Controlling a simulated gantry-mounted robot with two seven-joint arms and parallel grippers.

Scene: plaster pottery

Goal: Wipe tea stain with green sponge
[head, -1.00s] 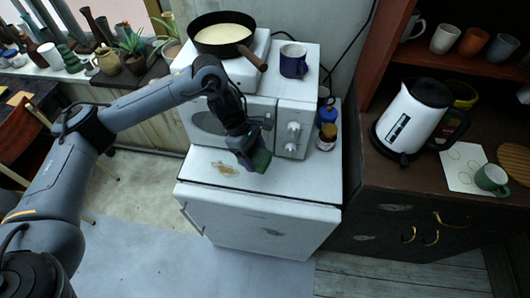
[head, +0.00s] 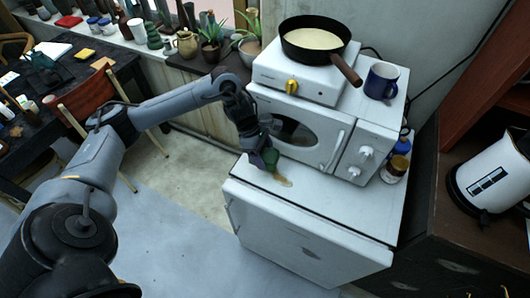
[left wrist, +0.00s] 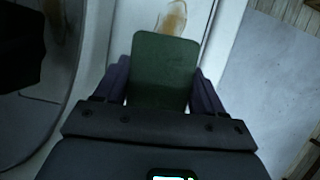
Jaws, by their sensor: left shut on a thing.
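The brown tea stain (head: 283,181) lies on the white top of the low cabinet (head: 335,208), in front of the microwave. My left gripper (head: 264,152) is shut on the green sponge (head: 269,160) at the left part of that top. The sponge is at the stain's upper left end and may hide part of it. I cannot tell whether it touches the surface. In the left wrist view the sponge (left wrist: 165,70) sits between both fingers, and the stain (left wrist: 172,18) shows just beyond its edge. My right gripper is not in view.
The microwave (head: 300,140) stands close behind the sponge, with a hotplate and frying pan (head: 318,40) on it. A blue mug (head: 381,80) and jars (head: 397,165) are to the right. A white kettle (head: 492,172) stands far right. The cabinet top's front right is clear.

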